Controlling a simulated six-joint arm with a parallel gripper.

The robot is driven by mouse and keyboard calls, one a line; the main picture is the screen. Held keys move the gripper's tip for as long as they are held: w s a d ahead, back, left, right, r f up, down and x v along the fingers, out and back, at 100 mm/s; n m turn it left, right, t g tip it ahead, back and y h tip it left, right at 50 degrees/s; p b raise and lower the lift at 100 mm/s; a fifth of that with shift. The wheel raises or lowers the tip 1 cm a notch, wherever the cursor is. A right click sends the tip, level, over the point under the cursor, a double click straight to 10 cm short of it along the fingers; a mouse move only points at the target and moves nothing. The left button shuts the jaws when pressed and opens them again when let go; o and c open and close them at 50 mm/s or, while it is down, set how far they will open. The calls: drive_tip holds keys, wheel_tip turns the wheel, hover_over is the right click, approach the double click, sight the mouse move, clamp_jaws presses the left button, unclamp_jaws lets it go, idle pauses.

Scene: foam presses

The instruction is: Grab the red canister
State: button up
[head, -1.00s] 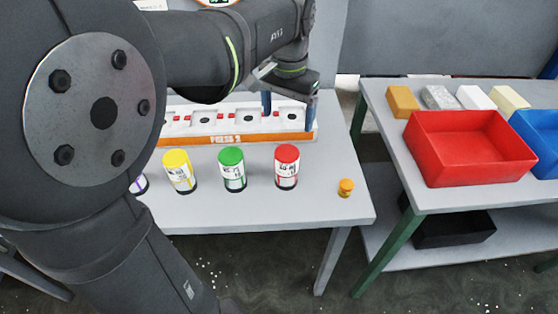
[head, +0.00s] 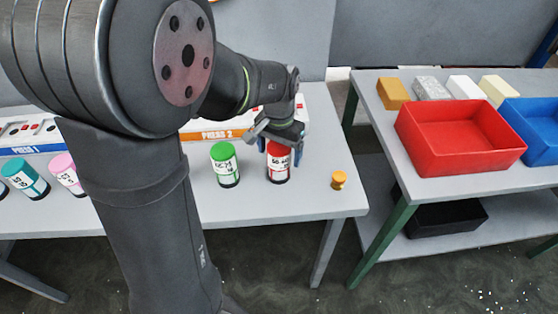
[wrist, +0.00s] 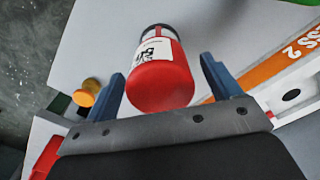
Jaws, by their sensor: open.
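The red canister (head: 279,163) has a red top and a white label and stands upright on the grey table near its right end. My gripper (head: 284,144) is open, with its blue fingers at the canister's top in the head view, partly covering it. In the wrist view the canister (wrist: 160,75) lies between the two spread fingers of my gripper (wrist: 164,82), with a gap visible on each side. I cannot tell exactly how deep the fingers reach along it.
A green canister (head: 225,164) stands just left of the red one. A small orange-yellow object (head: 338,180) is to its right. The PRESS 2 panel (head: 212,134) is behind. A red bin (head: 459,160) and a blue bin (head: 540,118) stand on the right table.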

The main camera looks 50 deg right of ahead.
drive_tip(key=shift+f, duration=1.25)
drive_tip(key=c, duration=1.2)
drive_tip(key=shift+r, duration=0.1)
